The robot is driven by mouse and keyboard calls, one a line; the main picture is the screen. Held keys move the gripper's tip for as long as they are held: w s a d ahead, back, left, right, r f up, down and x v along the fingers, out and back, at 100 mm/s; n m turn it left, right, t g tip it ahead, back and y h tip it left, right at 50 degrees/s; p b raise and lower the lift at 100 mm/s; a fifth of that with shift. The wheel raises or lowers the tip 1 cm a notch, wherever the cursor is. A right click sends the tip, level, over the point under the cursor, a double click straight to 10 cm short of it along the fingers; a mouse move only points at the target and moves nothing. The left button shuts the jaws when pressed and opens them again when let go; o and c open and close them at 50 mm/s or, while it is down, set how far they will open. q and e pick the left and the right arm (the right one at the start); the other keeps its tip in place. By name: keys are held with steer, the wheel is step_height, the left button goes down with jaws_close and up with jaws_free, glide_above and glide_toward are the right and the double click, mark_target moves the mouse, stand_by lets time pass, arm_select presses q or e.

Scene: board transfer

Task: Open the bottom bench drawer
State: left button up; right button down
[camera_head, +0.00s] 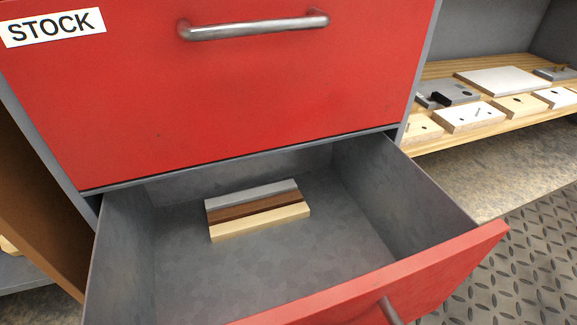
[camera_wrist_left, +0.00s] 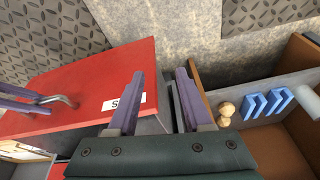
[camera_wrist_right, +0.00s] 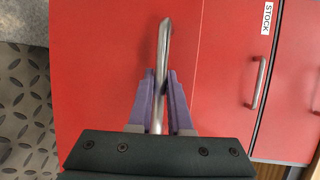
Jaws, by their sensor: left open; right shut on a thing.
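The bottom bench drawer (camera_head: 440,265) stands pulled out in the head view, with its grey inside showing. Its metal handle (camera_head: 390,312) shows only in part at the bottom edge. In the right wrist view my right gripper (camera_wrist_right: 161,76) is shut on this handle (camera_wrist_right: 163,42), against the red front (camera_wrist_right: 100,70). My left gripper (camera_wrist_left: 160,84) is open and empty in the left wrist view. Neither gripper shows in the head view. The red drawer above, labelled STOCK (camera_head: 52,27), is shut, and its handle (camera_head: 255,27) is free.
A stack of grey, brown and pale strips (camera_head: 257,210) lies inside the open drawer. A wooden shelf (camera_head: 440,142) at right carries several blocks and plates. Patterned metal floor (camera_head: 520,260) lies at lower right. Blue pieces (camera_wrist_left: 268,103) sit in a compartment in the left wrist view.

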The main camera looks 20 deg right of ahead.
arm_select(q)
steer(key=shift+w+a+r, duration=0.1)
steer(key=shift+w+r, duration=0.25)
steer(key=shift+w, duration=0.1)
arm_select(e)
steer(key=s, duration=0.3)
steer(key=shift+s+d, duration=0.1)
steer(key=shift+s, duration=0.2)
steer(key=c, duration=0.8)
jaws_free()
steer(key=shift+c, duration=0.2)
arm_select(q)
step_height(320, 180, up, 2)
steer(key=p, duration=0.2)
steer(key=shift+r+p, duration=0.15)
steer(key=shift+p, duration=0.15)
arm_select(e)
steer(key=v, duration=1)
